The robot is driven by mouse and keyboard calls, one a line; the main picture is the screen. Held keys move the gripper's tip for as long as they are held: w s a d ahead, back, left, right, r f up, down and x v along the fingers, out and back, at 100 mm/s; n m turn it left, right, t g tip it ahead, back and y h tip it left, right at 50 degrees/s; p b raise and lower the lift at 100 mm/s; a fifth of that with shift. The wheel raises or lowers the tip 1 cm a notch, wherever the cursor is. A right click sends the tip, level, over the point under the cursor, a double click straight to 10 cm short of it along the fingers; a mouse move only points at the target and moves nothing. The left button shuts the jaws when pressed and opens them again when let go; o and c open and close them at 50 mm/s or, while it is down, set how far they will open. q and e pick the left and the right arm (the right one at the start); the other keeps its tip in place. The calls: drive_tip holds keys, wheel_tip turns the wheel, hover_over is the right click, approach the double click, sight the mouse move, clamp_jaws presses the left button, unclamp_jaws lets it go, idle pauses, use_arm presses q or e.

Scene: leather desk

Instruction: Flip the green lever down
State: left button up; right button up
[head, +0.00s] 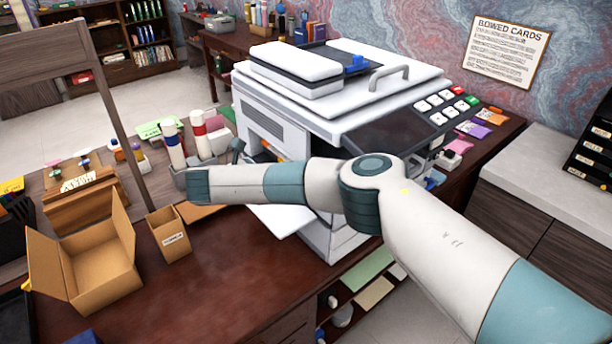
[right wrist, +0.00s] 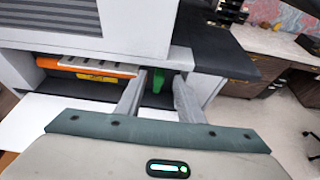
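The green lever (right wrist: 158,88) shows in the right wrist view inside the printer's opening, to the right of an orange roller (right wrist: 98,65) with a yellow label. My right gripper (right wrist: 160,80) is open, its two grey fingers apart, with the lever showing between and beyond them. I cannot tell whether a finger touches it. In the head view my right arm reaches leftward across the front of the white printer (head: 290,120); the lever is hidden there. My left gripper is not in view.
A white tray flap (right wrist: 40,115) juts out below the opening. An open cardboard box (head: 95,265) and a small labelled box (head: 168,235) stand on the desk at left. A red-white bottle (head: 199,128) and a blue-white bottle (head: 173,145) stand behind my right wrist.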

drive_tip(key=p+x, duration=0.1)
drive_tip(key=x, duration=0.3)
drive_tip(key=shift+w+d, duration=0.15)
drive_tip(key=shift+d, duration=0.1)
drive_tip(key=shift+f, duration=0.1)
drive_tip(key=shift+c, duration=0.6)
clamp_jaws()
